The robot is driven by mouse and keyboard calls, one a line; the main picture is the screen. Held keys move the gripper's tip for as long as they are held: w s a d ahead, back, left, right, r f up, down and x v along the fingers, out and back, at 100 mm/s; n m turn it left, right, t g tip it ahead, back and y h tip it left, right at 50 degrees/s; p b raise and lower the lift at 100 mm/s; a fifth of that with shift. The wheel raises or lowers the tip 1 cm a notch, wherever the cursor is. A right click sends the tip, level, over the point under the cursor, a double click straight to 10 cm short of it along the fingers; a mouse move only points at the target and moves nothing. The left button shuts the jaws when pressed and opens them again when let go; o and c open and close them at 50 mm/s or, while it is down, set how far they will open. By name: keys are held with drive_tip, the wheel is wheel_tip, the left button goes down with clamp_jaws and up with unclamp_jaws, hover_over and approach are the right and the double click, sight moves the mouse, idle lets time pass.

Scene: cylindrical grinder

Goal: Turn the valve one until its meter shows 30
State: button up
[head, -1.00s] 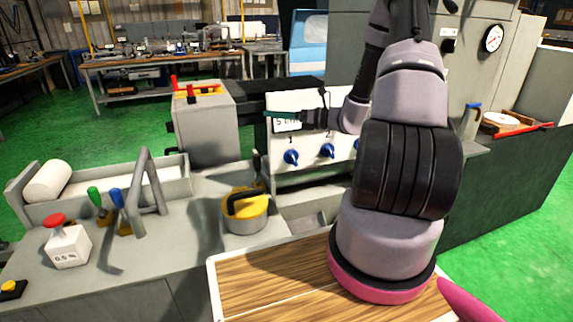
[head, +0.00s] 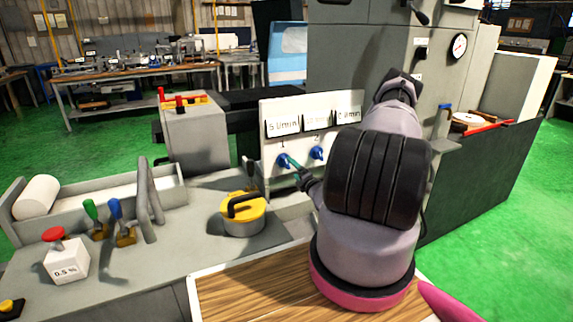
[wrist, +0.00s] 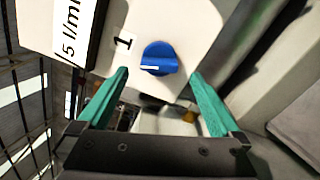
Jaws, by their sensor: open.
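Valve one is a blue knob (head: 282,159) under the label 1 on the white panel. It also shows in the wrist view (wrist: 160,57), its white mark pointing left in that picture. Its meter (head: 283,128) above it reads about 5 l/min; in the wrist view the meter (wrist: 70,42) is partly cut off. My gripper (head: 291,163) has green fingers and is open in front of the knob. In the wrist view the fingertips (wrist: 159,72) are on either side of the knob's lower part, with gaps; contact is not visible.
A second blue knob (head: 317,153) sits right of valve one; my arm hides the panel's right part. A yellow-lidded pot (head: 243,222), green and blue levers and a grey bent handle stand on the left bench. A wooden board (head: 245,291) lies in front.

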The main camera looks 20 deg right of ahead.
sight(288, 164)
drive_tip(key=w, duration=0.7)
drive_tip(key=shift+a, duration=0.15)
drive_tip(key=c, duration=1.2)
drive_tip(key=shift+c, duration=0.2)
